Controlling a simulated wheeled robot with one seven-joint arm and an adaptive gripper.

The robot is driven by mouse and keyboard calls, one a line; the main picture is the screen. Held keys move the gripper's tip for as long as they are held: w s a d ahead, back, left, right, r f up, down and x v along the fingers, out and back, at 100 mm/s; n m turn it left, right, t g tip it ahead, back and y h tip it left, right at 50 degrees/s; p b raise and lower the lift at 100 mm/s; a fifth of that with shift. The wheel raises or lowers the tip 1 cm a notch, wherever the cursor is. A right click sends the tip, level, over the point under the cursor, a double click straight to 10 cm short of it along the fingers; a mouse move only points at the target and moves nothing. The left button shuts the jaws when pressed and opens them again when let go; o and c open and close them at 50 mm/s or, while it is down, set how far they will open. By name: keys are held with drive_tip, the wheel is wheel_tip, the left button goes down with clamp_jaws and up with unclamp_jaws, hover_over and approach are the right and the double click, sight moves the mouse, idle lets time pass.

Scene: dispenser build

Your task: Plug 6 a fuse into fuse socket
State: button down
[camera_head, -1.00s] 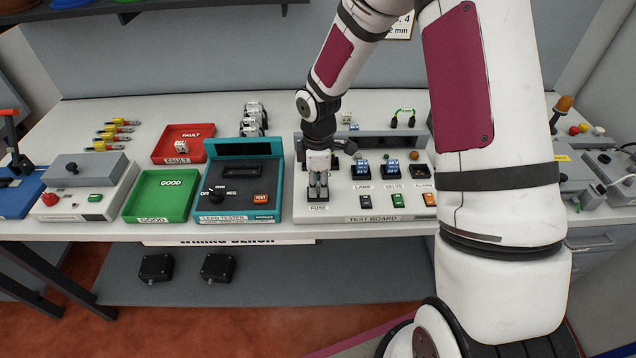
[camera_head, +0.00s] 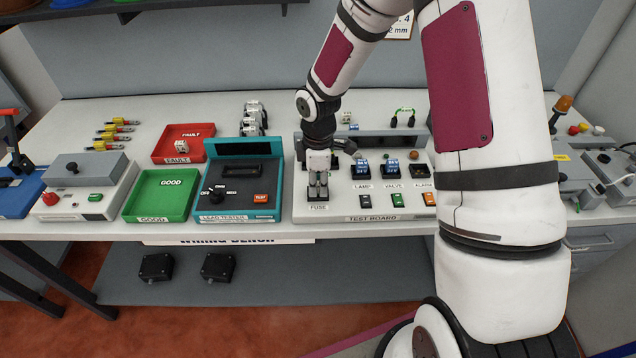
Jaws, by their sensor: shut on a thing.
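My gripper (camera_head: 318,190) points down at the left end of the white test board (camera_head: 375,206), right above the label FUSE (camera_head: 319,207). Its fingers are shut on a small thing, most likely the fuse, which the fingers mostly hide. The fuse socket is a dark patch under the fingertips, largely covered. I cannot tell how deep the fuse sits in the socket. To the right on the board are the lamp (camera_head: 361,171) and valve (camera_head: 390,169) sockets with blue-and-white parts in them, and the alarm socket (camera_head: 420,171).
The teal lead tester (camera_head: 238,176) stands close left of the board. Beyond it are the green GOOD tray (camera_head: 160,196) and the red FAULT tray (camera_head: 183,143), which holds a small part. Several white parts (camera_head: 254,118) stand behind the tester. My arm covers the right side.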

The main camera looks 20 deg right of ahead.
drive_tip(key=shift+s+f, duration=0.2)
drive_tip(key=shift+f, duration=0.3)
idle(0.4)
drive_tip(key=c, duration=1.5)
unclamp_jaws()
drive_tip(key=shift+o, duration=0.2)
drive_tip(key=o, duration=0.6)
drive_tip(key=shift+r, duration=0.1)
drive_tip(key=shift+w, duration=0.1)
drive_tip(key=shift+r, duration=0.1)
drive_tip(key=shift+r+p, duration=1.2)
drive_tip(key=shift+r, duration=2.3)
